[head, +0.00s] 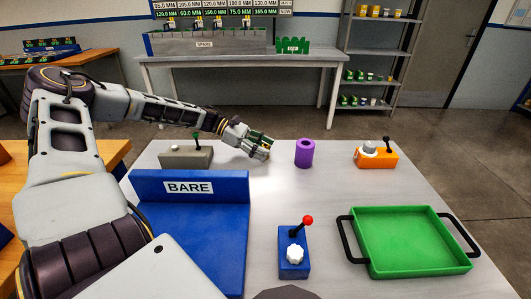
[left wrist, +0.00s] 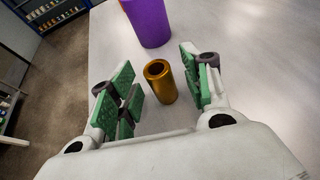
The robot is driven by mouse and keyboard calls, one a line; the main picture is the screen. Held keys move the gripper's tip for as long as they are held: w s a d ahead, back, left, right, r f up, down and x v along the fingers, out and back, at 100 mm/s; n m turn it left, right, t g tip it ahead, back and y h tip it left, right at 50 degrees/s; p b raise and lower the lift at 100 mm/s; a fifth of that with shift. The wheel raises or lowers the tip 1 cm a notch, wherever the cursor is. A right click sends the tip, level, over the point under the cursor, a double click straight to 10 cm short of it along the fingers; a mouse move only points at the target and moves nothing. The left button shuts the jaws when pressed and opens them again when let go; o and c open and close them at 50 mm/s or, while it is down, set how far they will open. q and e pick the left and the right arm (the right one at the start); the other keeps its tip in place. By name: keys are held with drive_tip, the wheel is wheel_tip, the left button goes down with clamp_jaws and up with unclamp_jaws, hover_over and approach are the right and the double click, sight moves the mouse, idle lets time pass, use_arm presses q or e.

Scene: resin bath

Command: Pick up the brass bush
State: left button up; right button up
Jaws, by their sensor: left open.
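The brass bush (left wrist: 161,84) is a short gold-coloured hollow cylinder standing upright on the grey table, its dark bore facing up. In the left wrist view it is between the green-padded fingers of my left gripper (left wrist: 157,78), with a gap on both sides. The gripper is open and holds nothing. In the head view my left gripper (head: 261,146) is low over the far part of the table, and I cannot make out the bush there. My right gripper is not in view.
A purple hollow cylinder (head: 305,153) stands just right of the gripper. A grey switch box (head: 185,159) is to its left, an orange one (head: 377,158) farther right.

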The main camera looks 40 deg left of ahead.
sight(263, 145)
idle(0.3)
use_arm(q)
clamp_jaws()
drive_tip(key=shift+r, duration=0.15)
idle(0.3)
drive_tip(key=shift+r, duration=0.55)
drive_tip(key=shift+r+p, duration=0.4)
drive_tip(key=shift+r, duration=0.3)
wheel_tip(263, 145, up, 4)
drive_tip(key=shift+r+p, duration=0.2)
drive_tip(key=shift+p, duration=0.35)
drive_tip(key=shift+r, duration=1.4)
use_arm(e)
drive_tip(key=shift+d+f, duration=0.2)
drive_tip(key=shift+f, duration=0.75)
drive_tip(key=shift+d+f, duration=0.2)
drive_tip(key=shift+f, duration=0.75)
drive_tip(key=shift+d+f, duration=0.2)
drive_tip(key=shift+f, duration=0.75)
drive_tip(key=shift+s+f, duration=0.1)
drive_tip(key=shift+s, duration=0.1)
